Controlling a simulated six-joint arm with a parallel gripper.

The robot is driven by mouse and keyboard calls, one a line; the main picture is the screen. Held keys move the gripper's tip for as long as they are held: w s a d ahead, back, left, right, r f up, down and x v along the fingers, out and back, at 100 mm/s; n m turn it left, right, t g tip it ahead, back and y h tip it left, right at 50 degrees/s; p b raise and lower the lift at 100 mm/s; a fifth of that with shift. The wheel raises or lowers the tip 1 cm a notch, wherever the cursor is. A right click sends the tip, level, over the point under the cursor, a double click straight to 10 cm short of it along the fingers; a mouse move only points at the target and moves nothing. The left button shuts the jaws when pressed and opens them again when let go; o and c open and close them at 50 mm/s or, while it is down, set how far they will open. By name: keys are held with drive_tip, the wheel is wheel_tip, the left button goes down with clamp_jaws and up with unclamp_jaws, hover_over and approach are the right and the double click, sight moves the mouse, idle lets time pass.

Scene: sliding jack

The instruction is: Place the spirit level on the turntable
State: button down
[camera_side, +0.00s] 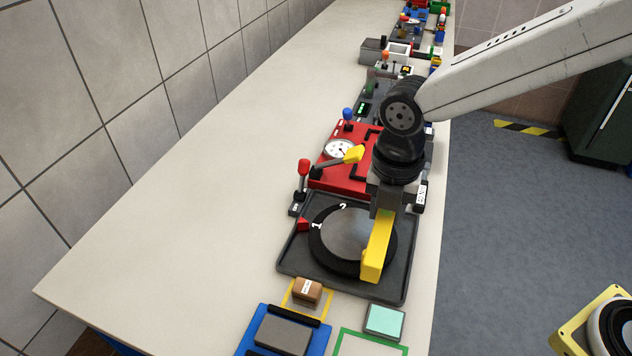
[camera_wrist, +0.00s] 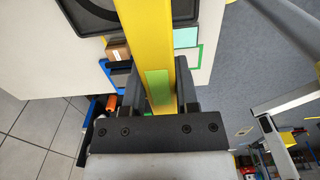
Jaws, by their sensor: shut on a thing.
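The spirit level (camera_side: 377,247) is a long yellow bar. It also fills the middle of the wrist view (camera_wrist: 145,40), where its green vial window (camera_wrist: 158,86) shows. My gripper (camera_side: 384,208) points down and is shut on the spirit level. In the wrist view the two dark fingers of my gripper (camera_wrist: 160,100) press on its sides. The turntable (camera_side: 342,233) is a round grey disc with a black rim marked 1 and 2, set in a dark square tray. The spirit level covers the right part of the disc in the side view. I cannot tell whether they touch.
A red fixture (camera_side: 332,172) with a dial and levers stands behind the turntable. A red-knobbed lever (camera_side: 303,170) stands at the tray's back left. In front are a brown box (camera_side: 307,290), a teal block (camera_side: 384,320) and a blue tray (camera_side: 250,341). The bench left is clear.

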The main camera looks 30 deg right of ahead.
drive_tip(key=s+d, duration=0.4)
drive_tip(key=d, duration=0.1)
drive_tip(key=shift+s+d+r, duration=0.2)
drive_tip(key=shift+d+r, duration=0.05)
drive_tip(key=shift+d, duration=0.05)
drive_tip(key=shift+w, duration=0.1)
drive_tip(key=w+a+f, duration=0.1)
drive_tip(key=w, duration=0.1)
drive_tip(key=w+a+f, duration=0.1)
drive_tip(key=w, duration=0.2)
drive_tip(key=w+a+f, duration=0.1)
drive_tip(key=w+f, duration=0.1)
drive_tip(key=w, duration=0.1)
hover_over(355, 233)
drive_tip(key=s, duration=0.1)
drive_tip(key=f, duration=0.4)
drive_tip(key=shift+s+d, duration=0.1)
drive_tip(key=shift+d, duration=0.2)
drive_tip(key=shift+w+a+f, duration=0.25)
drive_tip(key=shift+w+f, duration=0.3)
drive_tip(key=shift+f, duration=0.1)
